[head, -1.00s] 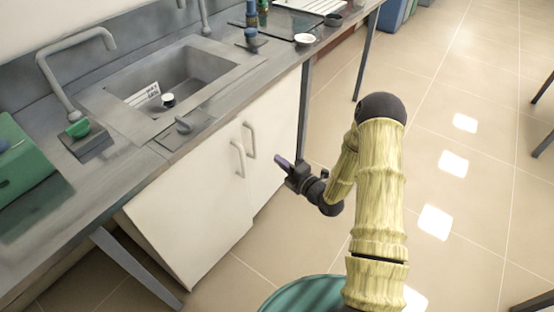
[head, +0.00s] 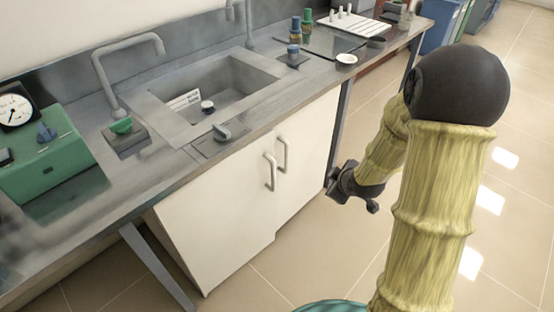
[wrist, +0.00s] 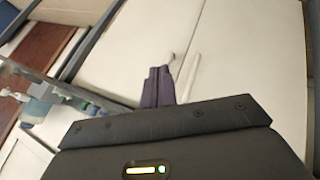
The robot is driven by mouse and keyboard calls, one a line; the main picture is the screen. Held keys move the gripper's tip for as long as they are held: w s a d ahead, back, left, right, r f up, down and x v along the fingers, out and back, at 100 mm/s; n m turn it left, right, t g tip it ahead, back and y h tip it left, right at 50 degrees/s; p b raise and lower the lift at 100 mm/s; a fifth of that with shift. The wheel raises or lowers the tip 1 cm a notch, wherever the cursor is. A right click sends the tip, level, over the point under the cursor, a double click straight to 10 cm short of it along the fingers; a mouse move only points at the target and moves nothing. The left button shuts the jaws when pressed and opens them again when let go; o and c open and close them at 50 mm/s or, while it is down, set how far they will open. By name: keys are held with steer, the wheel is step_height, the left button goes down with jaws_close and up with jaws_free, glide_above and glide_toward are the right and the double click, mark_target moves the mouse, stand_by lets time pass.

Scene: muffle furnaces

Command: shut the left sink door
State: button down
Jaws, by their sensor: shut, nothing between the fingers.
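The left sink door (head: 215,215) is a white panel under the sink, with a vertical bar handle (head: 270,172) near its right edge. Its lower corner makes a small step against the right door (head: 305,165), so it seems to stand slightly proud; how far it is ajar I cannot tell. In the wrist view my gripper's purple fingers (wrist: 159,72) are together and empty, in front of the white panels and a pale handle (wrist: 189,78).
The grey sink (head: 215,95) and tap are set in the counter above. A green device with a dial (head: 45,150) stands at the left. A slanted table leg (head: 158,265) is left of the cabinet. Tiled floor (head: 285,265) in front is clear.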

steer(key=s+r+m+g, duration=0.2)
steer(key=s+m, duration=0.3)
steer(key=s, duration=0.3)
steer(key=s+r+m+g+h, duration=0.1)
steer(key=s+r+m+g, duration=0.2)
steer(key=s+m, duration=0.3)
steer(key=s+r, duration=0.1)
steer(key=s, duration=0.2)
steer(key=shift+d+r+m+h, duration=0.15)
steer(key=shift+r+m+h, duration=0.05)
steer(key=shift+m+h, duration=0.1)
steer(key=shift+s, duration=0.1)
